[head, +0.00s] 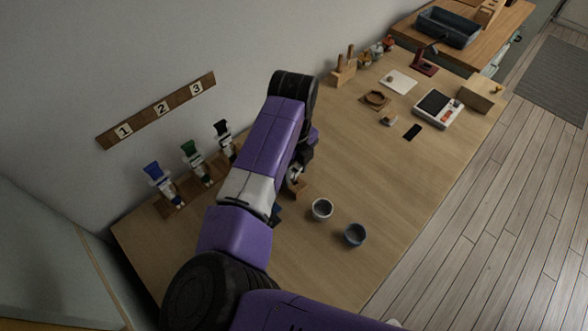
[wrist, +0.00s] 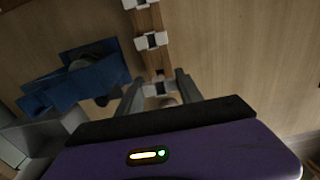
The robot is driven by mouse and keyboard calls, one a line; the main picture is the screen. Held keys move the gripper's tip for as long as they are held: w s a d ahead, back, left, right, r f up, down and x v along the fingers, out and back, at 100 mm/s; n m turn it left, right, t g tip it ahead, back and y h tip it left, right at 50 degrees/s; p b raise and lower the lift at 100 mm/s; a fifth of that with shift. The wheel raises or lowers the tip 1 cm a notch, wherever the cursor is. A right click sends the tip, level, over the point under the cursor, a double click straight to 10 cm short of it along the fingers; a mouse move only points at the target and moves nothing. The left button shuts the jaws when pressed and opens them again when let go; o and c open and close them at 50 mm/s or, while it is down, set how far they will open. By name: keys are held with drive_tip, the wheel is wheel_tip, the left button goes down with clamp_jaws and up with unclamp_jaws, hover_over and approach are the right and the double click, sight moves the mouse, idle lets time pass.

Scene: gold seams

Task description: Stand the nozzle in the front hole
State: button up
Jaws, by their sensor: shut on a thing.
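In the wrist view my gripper (wrist: 160,80) points at a narrow wooden rack (wrist: 157,60) carrying white square fittings with dark holes. The nearest fitting (wrist: 158,90) lies between my fingers in the picture. A small pale rounded piece (wrist: 168,102) shows between the fingers and seems to be the nozzle, mostly hidden by my gripper body. I cannot tell whether its end is inside a hole or above it.
A blue holder (wrist: 85,80) with a rounded item stands left of the rack.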

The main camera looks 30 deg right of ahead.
sight(294, 180)
drive_tip(key=shift+f+b, duration=1.2)
drive_tip(key=shift+f, duration=0.9)
idle(2.0)
drive_tip(key=o, duration=1.1)
drive_tip(key=shift+c, duration=0.2)
drive_tip(key=shift+r+p, duration=2)
drive_tip(key=shift+r, duration=0.55)
